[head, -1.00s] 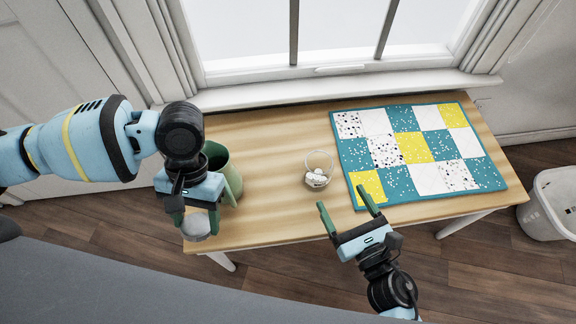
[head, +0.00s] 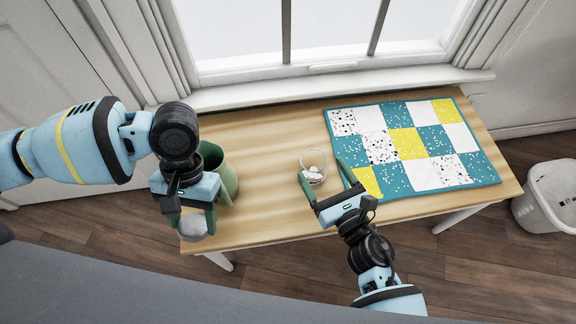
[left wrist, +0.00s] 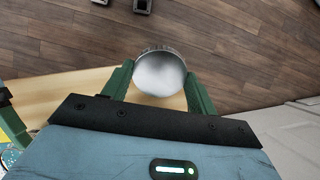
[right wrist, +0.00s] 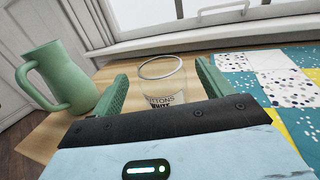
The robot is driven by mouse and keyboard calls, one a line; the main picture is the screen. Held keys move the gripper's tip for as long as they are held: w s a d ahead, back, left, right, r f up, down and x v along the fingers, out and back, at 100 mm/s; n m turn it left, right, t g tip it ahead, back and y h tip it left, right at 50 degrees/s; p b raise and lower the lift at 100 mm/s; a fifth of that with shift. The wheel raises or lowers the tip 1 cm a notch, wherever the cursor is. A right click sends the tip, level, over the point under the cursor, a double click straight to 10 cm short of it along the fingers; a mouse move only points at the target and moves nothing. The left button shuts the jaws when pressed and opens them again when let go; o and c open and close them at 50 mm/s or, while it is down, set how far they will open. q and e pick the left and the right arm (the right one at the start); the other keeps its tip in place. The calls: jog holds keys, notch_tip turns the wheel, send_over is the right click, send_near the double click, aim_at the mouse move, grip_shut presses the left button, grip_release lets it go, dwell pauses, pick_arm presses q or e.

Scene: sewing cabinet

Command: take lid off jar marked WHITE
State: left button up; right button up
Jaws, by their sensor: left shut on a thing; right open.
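The clear glass jar (head: 313,172) stands open at the top on the table, with white buttons inside. In the right wrist view its label (right wrist: 160,103) reads "BUTTONS WHITE". My left gripper (head: 195,222) is shut on a round silver lid (left wrist: 160,73), held at the table's front left edge, well apart from the jar. My right gripper (head: 323,180) is open, with its fingers on either side of the jar's near part. In the right wrist view the jar shows between the fingertips; I cannot tell whether they touch it.
A green pitcher (head: 219,172) stands just behind my left gripper. A patchwork quilt (head: 435,172) covers the table's right part. Bare wooden table (head: 265,185) lies between pitcher and jar. A white bin (head: 548,205) stands on the floor at the right.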

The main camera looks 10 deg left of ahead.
aim_at(321, 167)
pick_arm(q)
jog(key=shift+r, duration=0.25)
pick_arm(e)
jog(key=w+a, duration=0.1)
jog(key=w+a+r, duration=0.1)
jog(key=w, duration=0.1)
jog(key=shift+w+a, duration=0.15)
pick_arm(q)
jog(key=shift+f, duration=0.1)
pick_arm(e)
jog(key=shift+w+a, duration=0.35)
jog(key=shift+w, duration=0.15)
jog(key=shift+c, duration=0.3)
jog(key=c, duration=1.5)
